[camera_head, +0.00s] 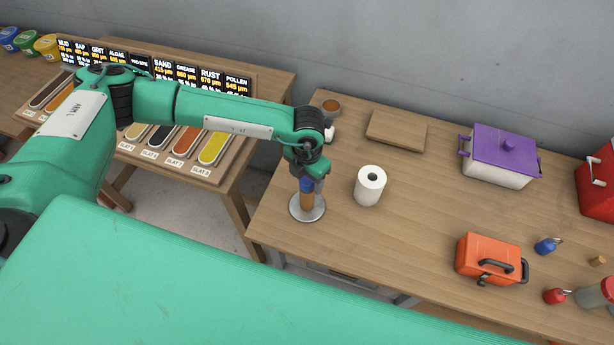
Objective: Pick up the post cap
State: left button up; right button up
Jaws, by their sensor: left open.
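A small blue post cap (307,185) sits on top of a short brown wooden post (307,201). The post stands upright on a round silver base (296,212) near the left front edge of the wooden table. My left gripper (307,178) is right over the cap, pointing down, with its jaws open. Its fingers are small and partly hidden by the wrist, so I cannot tell whether they touch the cap. My right gripper is not in view.
A white paper roll (370,187) stands close to the right of the post. A brown cup (331,106), wooden board (396,131), purple-lidded pot (500,158) and orange box (490,259) are on the table (420,210). The table's middle is clear.

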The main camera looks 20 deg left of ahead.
pick_arm(q)
jog(key=shift+f, duration=0.2)
jog(key=c, duration=1)
jog(key=shift+r, duration=0.1)
